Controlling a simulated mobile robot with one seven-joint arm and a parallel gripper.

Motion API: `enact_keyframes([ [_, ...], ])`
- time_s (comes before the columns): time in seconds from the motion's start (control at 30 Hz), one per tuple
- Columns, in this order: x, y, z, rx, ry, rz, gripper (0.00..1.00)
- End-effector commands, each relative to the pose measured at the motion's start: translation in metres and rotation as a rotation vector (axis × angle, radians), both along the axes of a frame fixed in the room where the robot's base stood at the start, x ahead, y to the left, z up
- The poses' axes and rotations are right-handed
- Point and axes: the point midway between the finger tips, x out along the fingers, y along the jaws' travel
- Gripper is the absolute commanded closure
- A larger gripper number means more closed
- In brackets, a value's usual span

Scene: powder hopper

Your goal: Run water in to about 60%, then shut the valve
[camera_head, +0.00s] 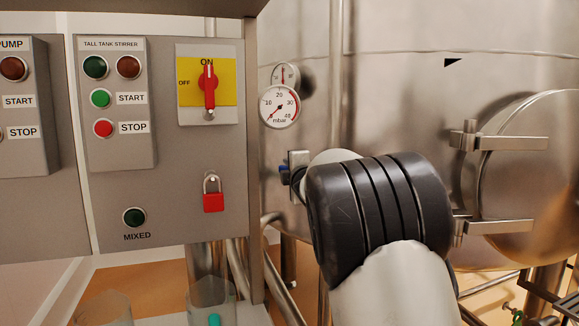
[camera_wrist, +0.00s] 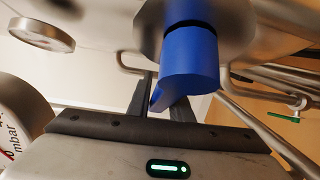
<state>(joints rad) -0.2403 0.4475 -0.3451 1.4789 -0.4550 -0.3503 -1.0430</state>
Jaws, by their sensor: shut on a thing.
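A blue valve handle (camera_wrist: 192,62) sits on a round steel fitting in the wrist view. My gripper (camera_wrist: 165,98) is shut on the handle's lower end, with dark fingers on either side of it. The steel tank (camera_head: 400,90) fills the right side. A dial marked mbar (camera_head: 280,107) has its red needle low on the scale, and a smaller dial (camera_head: 284,77) sits above it. No water level can be seen.
A grey control panel (camera_head: 165,190) stands left, with TALL TANK STIRRER buttons, a red rotary switch (camera_head: 208,86) pointing to ON, and a red padlock (camera_head: 213,200). A round hatch (camera_head: 535,165) with hinges is on the tank's right. Pipes run below, and clear vessels stand at the bottom left.

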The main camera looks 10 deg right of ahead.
Motion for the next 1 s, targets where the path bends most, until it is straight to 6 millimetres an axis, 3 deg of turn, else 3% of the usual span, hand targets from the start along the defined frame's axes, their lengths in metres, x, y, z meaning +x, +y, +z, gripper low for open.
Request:
enact_keyframes([
  [0.03, 0.0002, 0.0001, -0.0127, -0.007, 0.022, -0.003, 1.0],
  [0.87, 0.0008, 0.0018, -0.0159, -0.009, 0.026, 0.0, 1.0],
  [0.9, 0.0008, 0.0019, -0.0159, -0.009, 0.026, 0.0, 0.78],
  [1.0, 0.0007, 0.0019, -0.0151, -0.008, 0.025, 0.0, 0.64],
])
